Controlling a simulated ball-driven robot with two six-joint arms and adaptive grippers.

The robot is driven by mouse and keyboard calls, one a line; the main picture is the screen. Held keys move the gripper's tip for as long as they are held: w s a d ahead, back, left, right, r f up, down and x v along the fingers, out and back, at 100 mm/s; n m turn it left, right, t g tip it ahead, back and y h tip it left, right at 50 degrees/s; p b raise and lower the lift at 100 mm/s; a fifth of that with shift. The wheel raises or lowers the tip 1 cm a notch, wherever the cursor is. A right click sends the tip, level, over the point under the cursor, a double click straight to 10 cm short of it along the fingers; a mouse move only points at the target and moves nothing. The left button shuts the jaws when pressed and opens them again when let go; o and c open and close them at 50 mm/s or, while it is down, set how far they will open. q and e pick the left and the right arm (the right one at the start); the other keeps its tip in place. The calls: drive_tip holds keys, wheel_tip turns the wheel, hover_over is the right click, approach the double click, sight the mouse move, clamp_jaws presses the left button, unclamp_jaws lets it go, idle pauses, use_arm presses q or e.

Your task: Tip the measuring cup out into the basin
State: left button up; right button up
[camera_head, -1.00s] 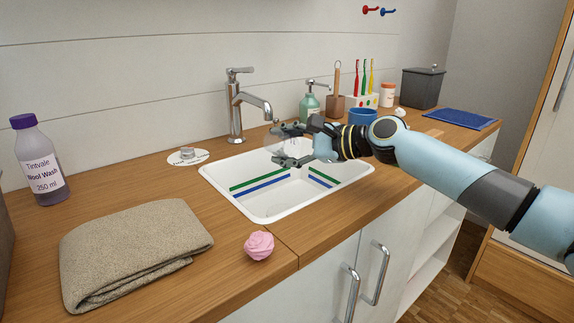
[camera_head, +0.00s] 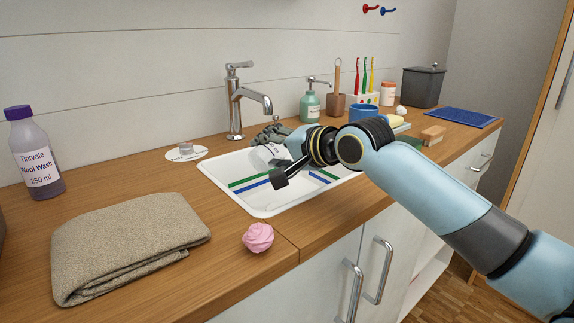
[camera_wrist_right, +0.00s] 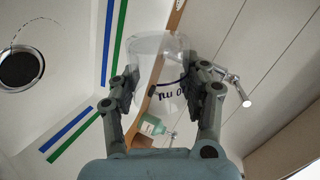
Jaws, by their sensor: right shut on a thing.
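The measuring cup (camera_head: 267,154) is clear, with dark print that shows in the right wrist view (camera_wrist_right: 160,60). My right gripper (camera_head: 280,158) is shut on it, with one finger on each side of the cup in the right wrist view (camera_wrist_right: 161,92). The cup is above the white basin (camera_head: 205,173) and looks tilted. The basin has green and blue stripes inside; its dark drain (camera_wrist_right: 20,68) shows in the right wrist view. The gripper partly hides the cup, and I cannot tell what is in it. My left gripper is out of view.
The tap (camera_head: 236,105) stands behind the basin, near the cup. A folded towel (camera_head: 130,243), pink puff (camera_head: 258,237) and Wool Wash bottle (camera_head: 36,155) are left.

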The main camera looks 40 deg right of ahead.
drive_tip(key=r+n+h+p, duration=0.1)
drive_tip(key=p, duration=0.1)
drive_tip(key=a+r+n+t+h+p, duration=0.1)
drive_tip(key=n+p, duration=0.1)
drive_tip(key=p, duration=0.1)
drive_tip(key=shift+s+r+n, duration=0.15)
drive_tip(key=shift+r+n, duration=0.15)
drive_tip(key=shift+r, duration=0.05)
drive_tip(key=shift+a+r+n+p, duration=0.15)
drive_tip(key=shift+r+n+p, duration=0.2)
drive_tip(key=shift+r+p, duration=0.3)
drive_tip(key=shift+a+r+n+p, duration=0.15)
drive_tip(key=shift+r+n+p, duration=0.2)
drive_tip(key=shift+r+p, duration=0.25)
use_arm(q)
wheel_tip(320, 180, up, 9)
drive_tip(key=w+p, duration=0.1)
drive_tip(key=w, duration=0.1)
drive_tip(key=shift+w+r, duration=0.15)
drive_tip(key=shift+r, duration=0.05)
use_arm(e)
drive_tip(key=s+a+r+n+t+h, duration=0.1)
drive_tip(key=a+r+n+t+h, duration=0.1)
drive_tip(key=a+n, duration=0.4)
drive_tip(key=shift+s+r, duration=0.25)
drive_tip(key=shift+r, duration=0.4)
drive_tip(key=shift+d, duration=0.1)
